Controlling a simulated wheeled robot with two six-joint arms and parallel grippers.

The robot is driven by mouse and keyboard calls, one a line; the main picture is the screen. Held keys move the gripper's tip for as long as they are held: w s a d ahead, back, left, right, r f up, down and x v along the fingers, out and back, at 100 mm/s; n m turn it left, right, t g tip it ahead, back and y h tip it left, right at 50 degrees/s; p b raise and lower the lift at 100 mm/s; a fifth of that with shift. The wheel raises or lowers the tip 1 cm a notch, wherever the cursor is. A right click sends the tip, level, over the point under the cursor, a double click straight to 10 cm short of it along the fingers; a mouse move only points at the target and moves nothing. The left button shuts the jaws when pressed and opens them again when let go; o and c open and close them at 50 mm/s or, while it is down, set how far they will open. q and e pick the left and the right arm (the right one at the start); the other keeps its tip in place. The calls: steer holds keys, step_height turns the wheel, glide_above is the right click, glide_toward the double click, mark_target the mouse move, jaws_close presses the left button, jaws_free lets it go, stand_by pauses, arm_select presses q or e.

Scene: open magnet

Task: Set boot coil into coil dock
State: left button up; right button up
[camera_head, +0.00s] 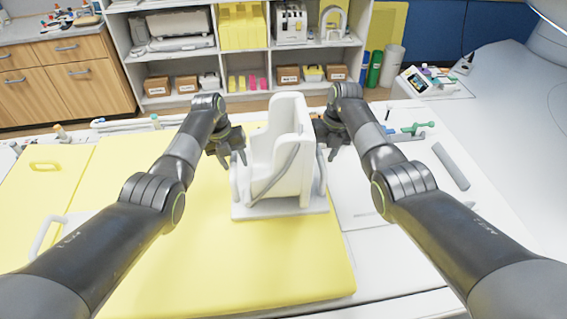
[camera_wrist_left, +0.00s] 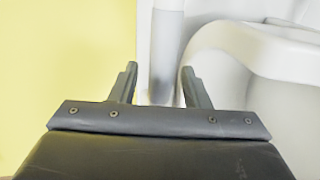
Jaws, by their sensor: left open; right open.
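The white boot coil (camera_head: 283,165) stands upright on a flat white base, on the yellow pad, in the middle of the head view. It has a tall back and a looped side handle on each side. My left gripper (camera_head: 238,157) is open at its left side. In the left wrist view, the open left fingers (camera_wrist_left: 160,75) point at a white upright bar (camera_wrist_left: 166,40), which shows between the fingertips; I cannot tell if they touch it. My right gripper (camera_head: 330,152) is open at the coil's right side, close to the right handle. I cannot clearly pick out the coil dock.
The yellow pad (camera_head: 150,270) covers the left and middle of the white table. A grey cylinder (camera_head: 451,166) and a green-handled item (camera_head: 417,128) lie to the right. A thin white panel (camera_head: 362,208) lies right of the coil. Shelves (camera_head: 225,55) stand behind.

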arm_select(q)
steer(key=shift+c, duration=0.2)
arm_select(e)
steer(key=shift+c, duration=0.2)
arm_select(q)
jaws_close()
arm_select(e)
jaws_close()
stand_by(0.5)
